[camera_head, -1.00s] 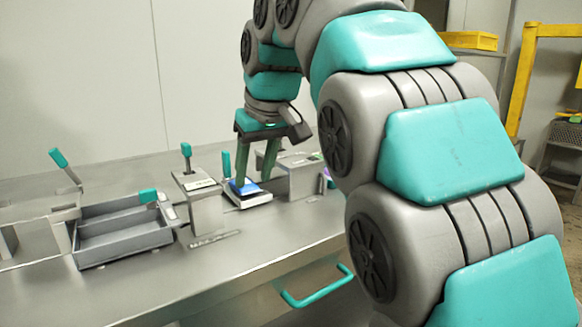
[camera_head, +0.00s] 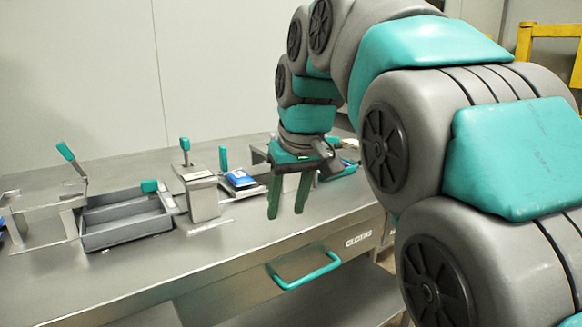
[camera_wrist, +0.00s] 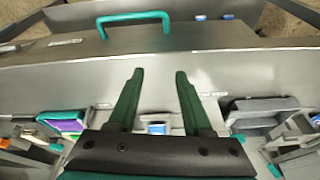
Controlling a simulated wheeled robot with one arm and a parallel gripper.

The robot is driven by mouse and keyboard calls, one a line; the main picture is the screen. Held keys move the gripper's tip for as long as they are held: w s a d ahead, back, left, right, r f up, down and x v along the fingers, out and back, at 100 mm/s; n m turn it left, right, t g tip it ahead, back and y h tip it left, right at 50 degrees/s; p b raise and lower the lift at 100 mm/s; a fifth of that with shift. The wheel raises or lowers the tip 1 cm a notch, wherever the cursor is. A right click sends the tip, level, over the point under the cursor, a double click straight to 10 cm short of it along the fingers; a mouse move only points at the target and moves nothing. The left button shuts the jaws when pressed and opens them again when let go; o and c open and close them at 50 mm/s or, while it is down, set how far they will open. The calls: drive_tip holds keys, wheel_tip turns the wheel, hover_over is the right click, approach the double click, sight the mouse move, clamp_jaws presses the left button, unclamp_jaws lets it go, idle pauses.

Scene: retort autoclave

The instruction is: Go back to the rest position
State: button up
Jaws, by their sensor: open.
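My gripper (camera_head: 288,195) hangs with its two green fingers apart and empty, in front of the bench fixtures and over the front part of the steel bench (camera_head: 150,270). In the wrist view my gripper (camera_wrist: 158,78) is open too, with bare bench between the fingertips. A small blue-and-white packet (camera_head: 240,179) lies on a scale-like stand behind and left of my gripper. It also shows between the finger bases in the wrist view (camera_wrist: 157,128).
A grey divided tray (camera_head: 125,235) stands at the left, beside a post with a green-tipped lever (camera_head: 66,151). A block with a green knob (camera_head: 203,200) stands between tray and packet. A green drawer handle (camera_head: 305,280) juts from the bench front. The front bench strip is clear.

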drive_tip(key=s+d+f+m+g, duration=0.1)
drive_tip(key=s+d+f, duration=0.4)
drive_tip(key=s+f, duration=0.3)
drive_tip(key=s+d+f+m+g+h, duration=0.1)
drive_tip(key=s+d+f+m+g, duration=0.1)
drive_tip(key=s+d+f, duration=0.3)
drive_tip(key=s+d+f+m+g, duration=0.1)
drive_tip(key=s+d+f, duration=0.4)
drive_tip(key=s+f, duration=0.8)
drive_tip(key=s+m, duration=0.1)
drive_tip(key=s, duration=0.2)
drive_tip(key=shift+d+f+g+h, duration=0.2)
drive_tip(key=shift+d+g+h, duration=0.1)
drive_tip(key=shift+d+h, duration=0.1)
